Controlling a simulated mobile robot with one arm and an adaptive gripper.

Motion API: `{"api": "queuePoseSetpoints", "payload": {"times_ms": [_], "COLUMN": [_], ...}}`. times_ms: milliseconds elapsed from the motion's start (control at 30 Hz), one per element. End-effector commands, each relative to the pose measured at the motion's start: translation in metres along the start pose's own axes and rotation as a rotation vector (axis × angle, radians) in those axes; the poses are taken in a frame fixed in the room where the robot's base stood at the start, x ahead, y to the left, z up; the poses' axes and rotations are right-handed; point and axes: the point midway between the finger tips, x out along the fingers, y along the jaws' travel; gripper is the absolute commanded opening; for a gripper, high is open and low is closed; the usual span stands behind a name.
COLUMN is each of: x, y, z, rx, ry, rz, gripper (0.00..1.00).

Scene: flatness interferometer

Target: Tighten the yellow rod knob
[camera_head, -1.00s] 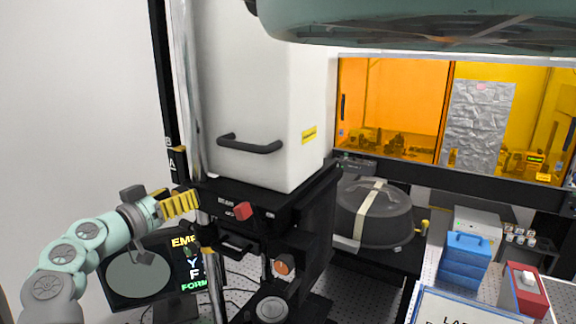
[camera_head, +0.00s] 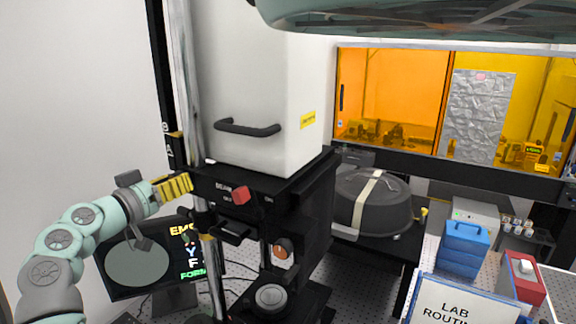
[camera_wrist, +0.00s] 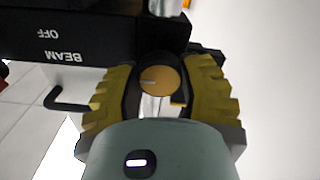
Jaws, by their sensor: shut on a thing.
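The yellow rod knob (camera_wrist: 161,75) is a round yellow cap with a light line across its face. It sits between the yellow ridged fingers of my gripper (camera_wrist: 158,85) in the wrist view, and the gripper is shut on it. In the head view my gripper (camera_head: 176,187) is at the left, at the vertical metal rod (camera_head: 185,60) beside the instrument. There the fingers hide the knob.
The black panel (camera_head: 257,188) marked BEAM, with a red knob (camera_head: 240,195), is just right of my gripper. The white housing (camera_head: 240,85) rises above it. A monitor (camera_head: 140,268) stands below my arm. A dark round cover (camera_head: 372,205) is farther right.

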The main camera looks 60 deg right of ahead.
Motion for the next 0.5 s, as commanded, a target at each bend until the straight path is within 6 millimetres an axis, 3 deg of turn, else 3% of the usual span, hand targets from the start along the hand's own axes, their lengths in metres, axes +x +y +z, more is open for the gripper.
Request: {"api": "queuePoseSetpoints", "payload": {"times_ms": [500], "x": [-0.0013], "y": [-0.0017], "z": [0.0014], "rx": [-0.384], "ry": [0.005], "rz": [-0.001], "gripper": [0.05]}}
